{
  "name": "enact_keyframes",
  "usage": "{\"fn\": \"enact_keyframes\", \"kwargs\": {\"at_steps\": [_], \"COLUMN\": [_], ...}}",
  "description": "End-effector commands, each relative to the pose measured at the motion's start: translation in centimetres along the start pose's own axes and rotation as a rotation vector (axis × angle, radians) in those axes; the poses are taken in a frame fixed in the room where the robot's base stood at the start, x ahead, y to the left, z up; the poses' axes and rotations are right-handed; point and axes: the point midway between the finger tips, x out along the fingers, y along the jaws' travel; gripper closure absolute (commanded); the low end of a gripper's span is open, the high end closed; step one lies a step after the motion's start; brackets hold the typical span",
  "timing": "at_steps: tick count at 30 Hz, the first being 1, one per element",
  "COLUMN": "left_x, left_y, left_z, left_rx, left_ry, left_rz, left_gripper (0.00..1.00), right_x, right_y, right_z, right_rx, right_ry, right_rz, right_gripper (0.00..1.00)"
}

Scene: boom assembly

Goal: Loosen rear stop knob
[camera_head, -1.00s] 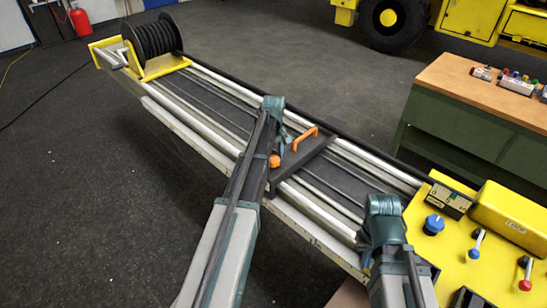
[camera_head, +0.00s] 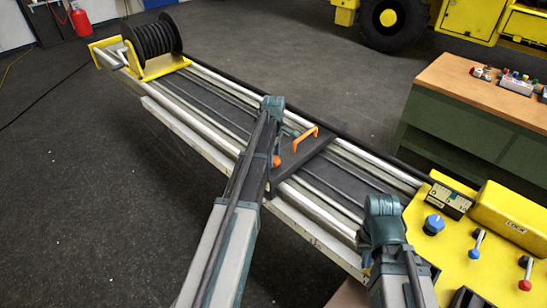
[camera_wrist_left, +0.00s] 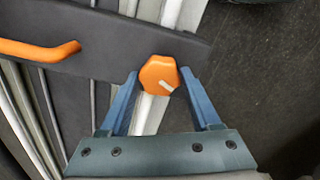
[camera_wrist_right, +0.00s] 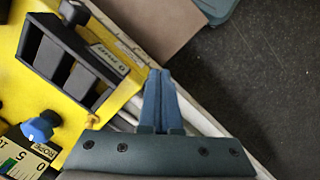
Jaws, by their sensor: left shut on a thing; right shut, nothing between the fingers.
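The orange knob (camera_wrist_left: 159,75) with a white mark sits at the end of the dark stop plate (camera_wrist_left: 100,46) in the left wrist view. My left gripper (camera_wrist_left: 161,83) is shut on it, one finger on each side. In the head view my left arm hides most of the knob (camera_head: 276,161), beside the dark plate (camera_head: 301,154) with its orange handle (camera_head: 306,138). The plate lies across the boom rails. My right gripper (camera_wrist_right: 160,75) is shut and empty, beside the yellow control panel. Its fingers are hidden in the head view.
The yellow control panel (camera_head: 452,260) with a blue knob (camera_head: 434,224) and levers stands at the right end of the rails. A black hose reel (camera_head: 153,38) is at the far left end. A green workbench (camera_head: 450,115) stands at the back right.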

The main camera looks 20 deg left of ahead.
Motion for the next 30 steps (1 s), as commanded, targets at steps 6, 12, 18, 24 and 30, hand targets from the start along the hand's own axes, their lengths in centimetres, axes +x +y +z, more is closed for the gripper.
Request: {"fn": "enact_keyframes", "kwargs": {"at_steps": [6,12,18,24,30], "left_x": [0.00,0.00,0.00,-0.02,-0.69], "left_y": [0.00,0.00,0.00,0.00,0.00], "left_z": [0.00,0.00,0.00,0.00,0.00], "left_rx": [-0.002,-0.002,-0.001,-0.001,-0.001], "left_ry": [0.000,0.000,0.000,0.000,0.000], "left_rz": [0.000,0.000,0.000,0.000,0.000], "left_gripper": [0.92,0.27,0.06,0.06,0.06], "right_x": [0.00,0.00,0.00,-0.02,-0.69], "right_y": [0.00,0.00,0.00,0.00,0.07], "right_z": [0.00,0.00,0.00,0.00,0.04], "right_rx": [0.000,0.000,0.000,0.000,0.000], "right_ry": [0.000,0.000,0.000,0.000,0.000], "right_rz": [0.000,0.000,0.000,0.000,0.000], "right_gripper": [1.00,1.00,1.00,1.00,1.00]}}
